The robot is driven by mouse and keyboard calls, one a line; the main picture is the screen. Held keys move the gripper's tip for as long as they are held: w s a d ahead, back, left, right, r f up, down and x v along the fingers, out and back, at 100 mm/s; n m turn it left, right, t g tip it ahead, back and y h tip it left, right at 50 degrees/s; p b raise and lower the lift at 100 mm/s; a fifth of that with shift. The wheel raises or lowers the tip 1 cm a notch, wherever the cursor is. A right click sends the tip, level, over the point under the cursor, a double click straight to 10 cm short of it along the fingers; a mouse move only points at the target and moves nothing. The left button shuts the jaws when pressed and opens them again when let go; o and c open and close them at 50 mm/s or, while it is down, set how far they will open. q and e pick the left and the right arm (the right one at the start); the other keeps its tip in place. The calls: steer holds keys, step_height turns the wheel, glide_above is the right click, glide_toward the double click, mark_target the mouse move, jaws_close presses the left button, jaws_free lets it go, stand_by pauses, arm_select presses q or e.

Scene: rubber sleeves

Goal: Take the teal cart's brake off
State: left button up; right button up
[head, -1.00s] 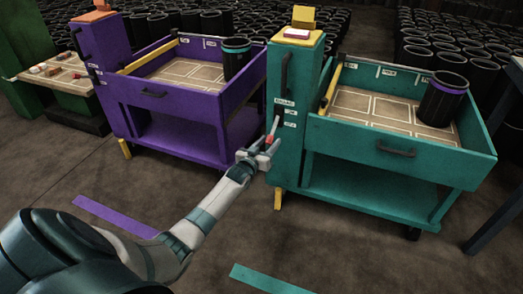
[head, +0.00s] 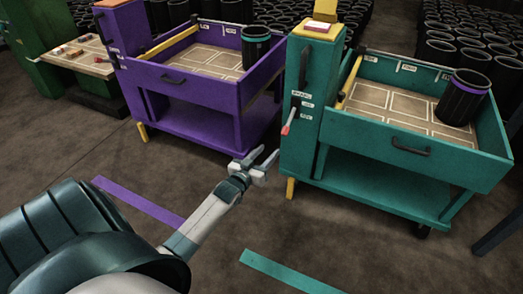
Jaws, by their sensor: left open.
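The teal cart (head: 410,155) stands at the right. Its tall front-left column carries a small lever with a red tip (head: 286,129), beside several small white labels too small to read. The lever slants, with its red end low and toward the left. A yellow foot (head: 290,188) shows under the column. My left gripper (head: 269,155) is open and empty, below and left of the lever, apart from it and from the cart. My right gripper is not in view.
The purple cart (head: 195,100) stands left of the teal one, with a gap between them. A black sleeve with a purple band (head: 464,98) stands in the teal cart's tray. Purple (head: 138,203) and teal (head: 290,272) strips mark open floor in front.

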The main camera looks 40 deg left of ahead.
arm_select(q)
steer(key=shift+s+d+r, duration=0.1)
steer(key=shift+s+d, duration=0.05)
steer(key=shift+s, duration=0.65)
steer(key=shift+s+d+r, duration=0.1)
steer(key=shift+s, duration=0.7)
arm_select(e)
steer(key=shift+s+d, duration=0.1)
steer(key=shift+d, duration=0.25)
arm_select(q)
steer(key=shift+d+f, duration=0.1)
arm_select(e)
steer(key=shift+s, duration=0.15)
